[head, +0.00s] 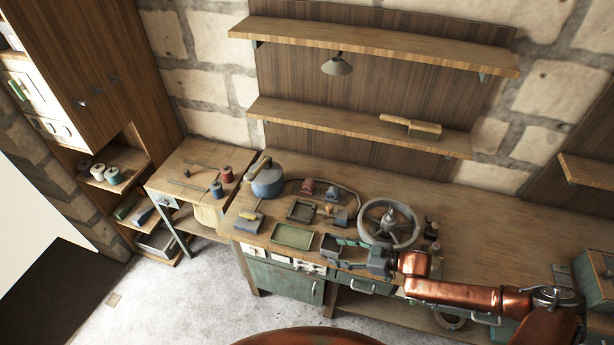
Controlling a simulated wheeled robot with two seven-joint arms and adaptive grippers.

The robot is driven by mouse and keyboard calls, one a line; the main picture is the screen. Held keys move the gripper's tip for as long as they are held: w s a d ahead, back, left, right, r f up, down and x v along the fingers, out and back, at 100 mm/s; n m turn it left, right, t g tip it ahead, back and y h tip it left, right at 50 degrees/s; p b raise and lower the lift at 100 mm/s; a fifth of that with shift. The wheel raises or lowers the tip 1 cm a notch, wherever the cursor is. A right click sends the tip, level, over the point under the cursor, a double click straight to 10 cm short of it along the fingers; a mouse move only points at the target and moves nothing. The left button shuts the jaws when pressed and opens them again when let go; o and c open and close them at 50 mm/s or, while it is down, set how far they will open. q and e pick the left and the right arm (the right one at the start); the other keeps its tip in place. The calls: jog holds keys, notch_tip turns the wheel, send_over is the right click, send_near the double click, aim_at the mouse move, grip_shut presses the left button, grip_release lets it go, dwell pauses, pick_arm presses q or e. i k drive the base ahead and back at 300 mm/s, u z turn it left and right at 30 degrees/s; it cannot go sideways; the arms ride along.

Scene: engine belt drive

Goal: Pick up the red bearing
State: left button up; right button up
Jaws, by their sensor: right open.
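A small red part (308,187), which looks like the red bearing, sits toward the back of the workbench, left of the large spoked wheel. My right gripper (345,253) reaches in from the right over the front edge of the bench. It is open, in front of the spoked wheel and apart from the red part. My left gripper is out of the picture.
The spoked wheel (390,226) stands close behind my right gripper. A blue-grey kettle-like pot (267,180), a green tray (293,236) and a dark tray (302,211) lie to the left. A side table (190,165) holds spools. The bench's back right is mostly clear.

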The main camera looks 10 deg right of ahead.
aim_at(308, 187)
jog(key=i, duration=1.35)
